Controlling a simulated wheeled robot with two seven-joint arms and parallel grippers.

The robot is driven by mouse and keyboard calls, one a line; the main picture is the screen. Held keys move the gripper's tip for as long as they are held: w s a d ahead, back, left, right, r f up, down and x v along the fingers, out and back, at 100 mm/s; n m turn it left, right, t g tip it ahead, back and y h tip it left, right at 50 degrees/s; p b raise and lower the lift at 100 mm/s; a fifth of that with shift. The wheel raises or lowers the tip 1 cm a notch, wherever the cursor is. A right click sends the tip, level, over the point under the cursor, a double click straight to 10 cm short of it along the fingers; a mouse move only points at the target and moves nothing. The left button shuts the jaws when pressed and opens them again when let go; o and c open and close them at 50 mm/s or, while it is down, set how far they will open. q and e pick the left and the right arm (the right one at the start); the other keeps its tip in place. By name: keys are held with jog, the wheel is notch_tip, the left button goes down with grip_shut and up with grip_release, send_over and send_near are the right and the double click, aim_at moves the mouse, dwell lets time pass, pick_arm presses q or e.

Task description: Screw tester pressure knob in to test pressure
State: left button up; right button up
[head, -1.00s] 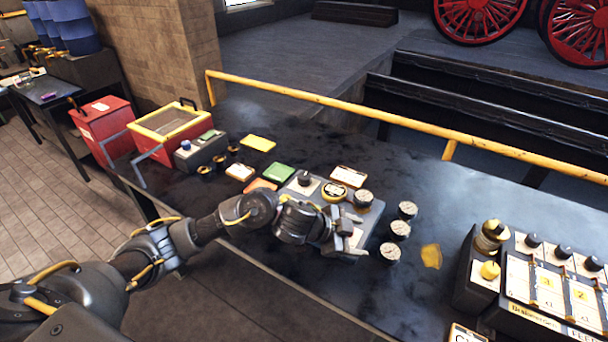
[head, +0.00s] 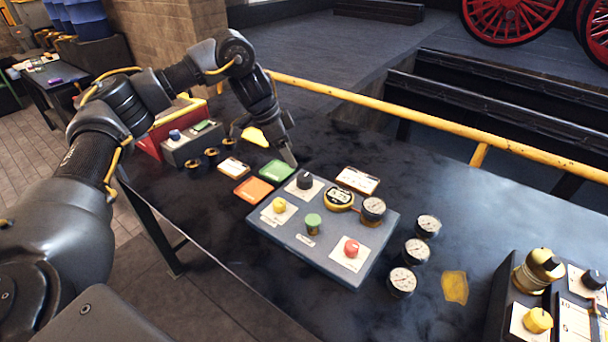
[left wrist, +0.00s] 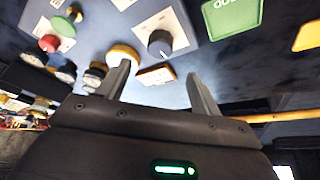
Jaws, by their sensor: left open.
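The tester (head: 310,240) is a blue-grey box on the dark bench. On its top are a black knob (head: 305,181), a yellow knob (head: 279,205), a green knob (head: 313,222), a red knob (head: 351,249), a yellow-rimmed digital meter (head: 339,198) and a dial gauge (head: 373,208). The labels are too small to read, so I cannot tell which is the pressure knob. My left gripper (head: 288,157) is just behind the black knob, apart from it. In the left wrist view the open, empty fingers (left wrist: 161,88) point toward the black knob (left wrist: 160,43). My right gripper is out of view.
Green (head: 277,170) and orange (head: 254,190) cards lie left of the tester. Several loose gauges (head: 414,251) stand to its right, near a yellow patch (head: 455,287). A dark panel with knobs (head: 540,290) is at the right. A yellow rail (head: 400,115) runs behind.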

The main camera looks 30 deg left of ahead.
aim_at(304, 177)
pick_arm(q)
jog(key=p+x, duration=0.1)
jog(key=x, duration=0.7)
jog(key=shift+w+d+f, duration=0.15)
jog(key=shift+f, duration=0.2)
jog(key=shift+w+d+f, duration=0.15)
jog(key=shift+f, duration=0.4)
jog(key=shift+d+f, duration=0.1)
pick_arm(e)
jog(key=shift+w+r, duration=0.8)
pick_arm(q)
jog(key=shift+c, duration=0.4)
